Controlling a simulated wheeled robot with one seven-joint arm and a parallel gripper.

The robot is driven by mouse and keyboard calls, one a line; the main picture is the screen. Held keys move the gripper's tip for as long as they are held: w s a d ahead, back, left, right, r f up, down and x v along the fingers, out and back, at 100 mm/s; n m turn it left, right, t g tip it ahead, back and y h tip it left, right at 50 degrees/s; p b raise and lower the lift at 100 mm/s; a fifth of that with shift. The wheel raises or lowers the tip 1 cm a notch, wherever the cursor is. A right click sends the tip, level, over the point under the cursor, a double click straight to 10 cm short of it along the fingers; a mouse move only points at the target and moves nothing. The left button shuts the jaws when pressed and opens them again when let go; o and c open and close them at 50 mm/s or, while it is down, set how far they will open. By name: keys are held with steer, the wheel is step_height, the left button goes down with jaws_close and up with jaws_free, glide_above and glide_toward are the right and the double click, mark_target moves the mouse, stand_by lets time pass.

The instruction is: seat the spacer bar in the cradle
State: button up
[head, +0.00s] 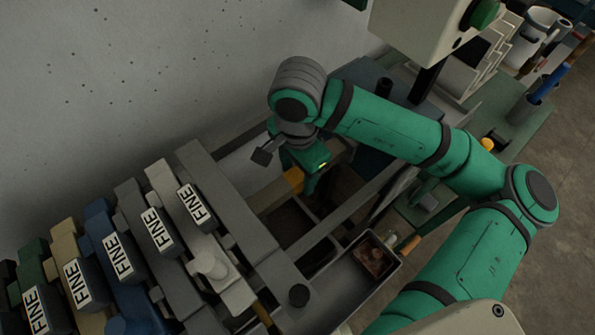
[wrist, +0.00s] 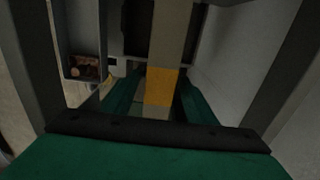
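The spacer bar (wrist: 172,35) looks like a grey-tan bar with a yellow-orange band (wrist: 160,86). In the head view its orange band (head: 293,180) shows beside my gripper (head: 308,180). In the wrist view my gripper (wrist: 160,95) has its green fingers close on both sides of the band, and they appear shut on it. The bar runs from the fingers toward the top of the wrist view. In the head view it is over dark openings in a grey frame (head: 325,228). I cannot tell which part is the cradle, or whether the bar touches it.
A row of coloured blocks marked FINE (head: 158,230) stands at the left, next to a wide grey beam (head: 225,200). A tray (head: 340,290) with brown contents lies at the lower right of the frame. A wall rises behind. A cream box (head: 420,30) hangs above my arm.

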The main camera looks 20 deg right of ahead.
mark_target(297, 173)
step_height(297, 173, up, 12)
stand_by(0.6)
steer(key=shift+w+r, duration=0.1)
steer(key=shift+w, duration=0.05)
stand_by(0.3)
